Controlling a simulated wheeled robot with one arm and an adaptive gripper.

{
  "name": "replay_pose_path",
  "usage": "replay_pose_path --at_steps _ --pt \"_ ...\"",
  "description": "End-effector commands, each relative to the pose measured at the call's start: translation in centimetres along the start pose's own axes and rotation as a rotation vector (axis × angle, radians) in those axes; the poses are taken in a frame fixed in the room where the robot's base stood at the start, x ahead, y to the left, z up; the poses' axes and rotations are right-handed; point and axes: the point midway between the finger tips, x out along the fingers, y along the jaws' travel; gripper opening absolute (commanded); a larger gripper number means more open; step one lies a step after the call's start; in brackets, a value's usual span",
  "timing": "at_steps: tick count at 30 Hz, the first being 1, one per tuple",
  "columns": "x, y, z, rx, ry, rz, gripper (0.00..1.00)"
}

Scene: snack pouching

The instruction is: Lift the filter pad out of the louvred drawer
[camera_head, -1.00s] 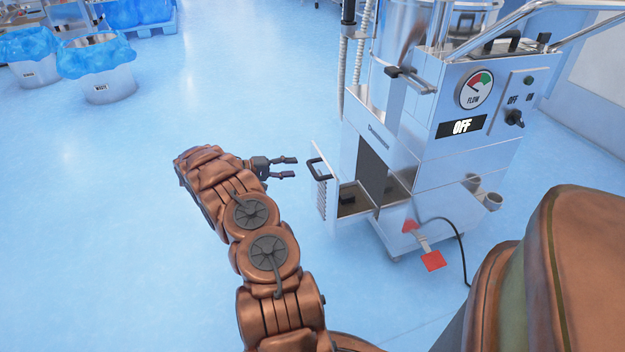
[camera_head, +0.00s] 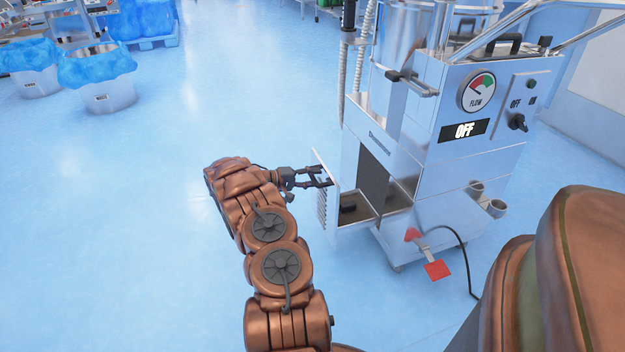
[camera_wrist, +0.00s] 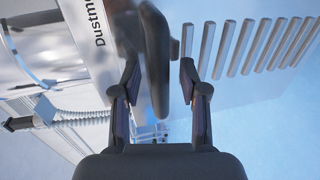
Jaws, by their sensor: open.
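The louvred drawer (camera_head: 322,203) stands pulled out from the left side of the steel machine. Its slats (camera_wrist: 245,45) show at the right in the wrist view. A small dark block (camera_head: 348,208) lies inside the drawer on a brownish floor; I cannot tell whether it is the filter pad or part of it. My gripper (camera_head: 328,178) is open at the drawer's front, by its black handle. In the wrist view the handle (camera_wrist: 156,50) lies between the spread fingers of my gripper (camera_wrist: 160,75); contact cannot be told.
Blue-lined bins (camera_head: 108,95) stand far left. The floor left of the drawer is clear.

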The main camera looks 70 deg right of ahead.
Motion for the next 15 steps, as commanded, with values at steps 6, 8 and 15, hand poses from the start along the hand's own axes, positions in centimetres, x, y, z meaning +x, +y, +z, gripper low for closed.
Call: replay_pose_path --at_steps 6,8,15 --pt "0.00 0.00 -0.01 -0.001 0.001 0.000 0.43" --pt "-0.01 -0.01 -0.01 -0.001 0.001 0.000 0.37" --pt "-0.04 -0.02 -0.03 -0.001 0.001 0.000 0.12"
